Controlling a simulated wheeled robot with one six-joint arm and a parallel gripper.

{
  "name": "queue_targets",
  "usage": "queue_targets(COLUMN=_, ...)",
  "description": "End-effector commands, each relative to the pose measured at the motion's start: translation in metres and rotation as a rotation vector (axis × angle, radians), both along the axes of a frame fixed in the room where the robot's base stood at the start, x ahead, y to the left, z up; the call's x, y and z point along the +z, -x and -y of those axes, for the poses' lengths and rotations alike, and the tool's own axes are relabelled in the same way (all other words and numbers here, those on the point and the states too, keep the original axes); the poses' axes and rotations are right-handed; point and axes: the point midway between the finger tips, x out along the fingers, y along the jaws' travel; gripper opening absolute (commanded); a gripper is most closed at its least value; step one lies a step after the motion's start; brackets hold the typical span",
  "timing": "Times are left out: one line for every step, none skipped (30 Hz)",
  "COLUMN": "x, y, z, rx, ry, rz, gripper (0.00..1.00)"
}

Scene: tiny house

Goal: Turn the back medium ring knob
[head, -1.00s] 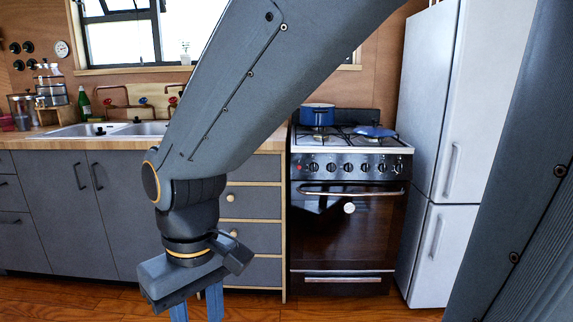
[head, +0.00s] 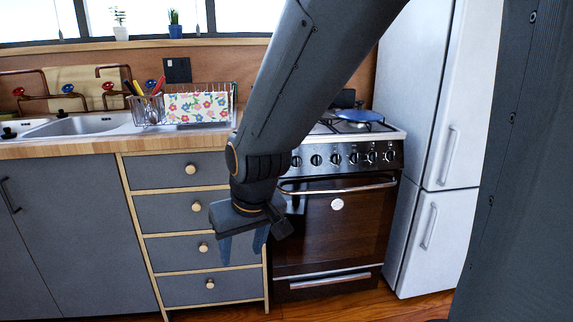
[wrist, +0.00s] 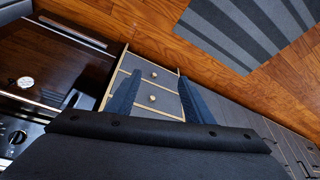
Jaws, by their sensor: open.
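The stove (head: 338,228) stands right of the drawers, with a row of several black knobs (head: 352,158) along its front panel. I cannot tell which knob is the back medium ring knob. My arm hides the left end of the panel. My gripper (head: 243,248) hangs pointing down in front of the drawers, left of the oven door and below the knob row. It is open and empty, apart from the knobs. In the wrist view, the two blue fingers (wrist: 160,100) are spread, and one stove knob (wrist: 18,137) shows at the lower left.
A blue pan (head: 358,116) sits on the stove top. The oven handle bar (head: 340,188) sticks out below the knobs. A white fridge (head: 432,130) stands close on the right. Grey drawers (head: 190,212) are on the left. A striped rug (wrist: 240,30) lies on the wooden floor.

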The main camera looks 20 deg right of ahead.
Motion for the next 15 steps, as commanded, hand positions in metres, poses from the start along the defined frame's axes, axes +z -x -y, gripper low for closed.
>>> queue_targets(x=-0.01, y=-0.029, z=0.016, rx=-0.039, ry=0.0, rz=0.069, gripper=0.47)
queue_targets(x=-0.012, y=-0.047, z=0.025, rx=-0.059, ry=0.001, rz=0.12, gripper=0.47)
queue_targets(x=-0.014, y=-0.07, z=0.038, rx=-0.085, ry=0.002, rz=0.189, gripper=0.47)
queue_targets(x=-0.015, y=-0.086, z=0.048, rx=-0.104, ry=0.004, rz=0.239, gripper=0.47)
queue_targets(x=-0.016, y=-0.102, z=0.059, rx=-0.122, ry=0.009, rz=0.288, gripper=0.47)
queue_targets(x=-0.016, y=-0.121, z=0.073, rx=-0.144, ry=0.007, rz=0.356, gripper=0.47)
queue_targets(x=-0.016, y=-0.135, z=0.084, rx=-0.16, ry=0.01, rz=0.407, gripper=0.47)
queue_targets(x=-0.015, y=-0.148, z=0.095, rx=-0.176, ry=0.014, rz=0.458, gripper=0.47)
queue_targets(x=-0.014, y=-0.164, z=0.111, rx=-0.197, ry=0.021, rz=0.525, gripper=0.47)
queue_targets(x=-0.012, y=-0.175, z=0.123, rx=-0.212, ry=0.027, rz=0.576, gripper=0.47)
queue_targets(x=-0.011, y=-0.186, z=0.136, rx=-0.227, ry=0.033, rz=0.628, gripper=0.47)
queue_targets(x=-0.009, y=-0.198, z=0.153, rx=-0.245, ry=0.042, rz=0.694, gripper=0.47)
queue_targets(x=-0.007, y=-0.205, z=0.165, rx=-0.258, ry=0.049, rz=0.743, gripper=0.47)
queue_targets(x=-0.004, y=-0.212, z=0.177, rx=-0.27, ry=0.056, rz=0.792, gripper=0.47)
queue_targets(x=-0.001, y=-0.219, z=0.192, rx=-0.285, ry=0.066, rz=0.854, gripper=0.47)
